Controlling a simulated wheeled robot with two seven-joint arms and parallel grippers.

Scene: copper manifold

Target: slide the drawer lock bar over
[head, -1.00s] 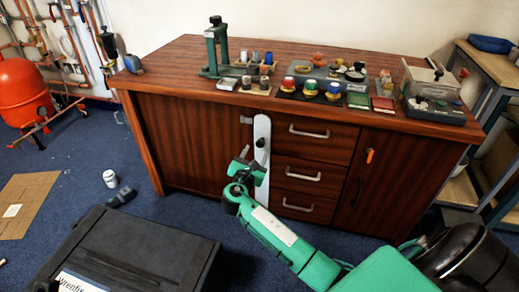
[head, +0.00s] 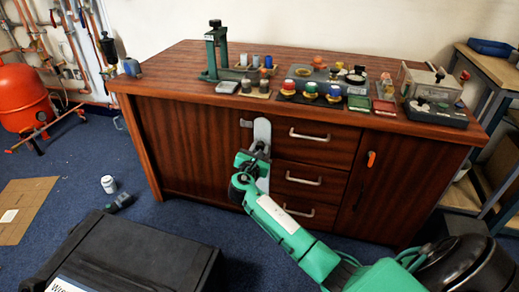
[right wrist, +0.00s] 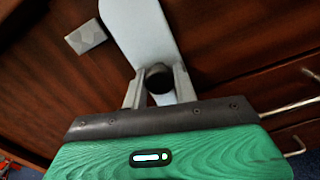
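The lock bar (head: 262,131) is a pale grey upright plate with a rounded top, on the cabinet front between the left door and the drawers. A dark round knob sticks out of it; the knob (right wrist: 159,78) shows clearly in the right wrist view. My right gripper (right wrist: 158,82) has one finger on each side of the knob, with hardly any gap, and looks shut on it. In the head view the right gripper (head: 254,156) covers the middle of the bar. The three drawers (head: 310,179) are closed, right of the bar. My left gripper is out of view.
A small grey catch (right wrist: 86,37) sits on the wood left of the bar. Drawer handles (head: 303,179) stick out to the right. A black case (head: 130,255) lies on the floor at front left. The cabinet top (head: 170,75) holds several small items.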

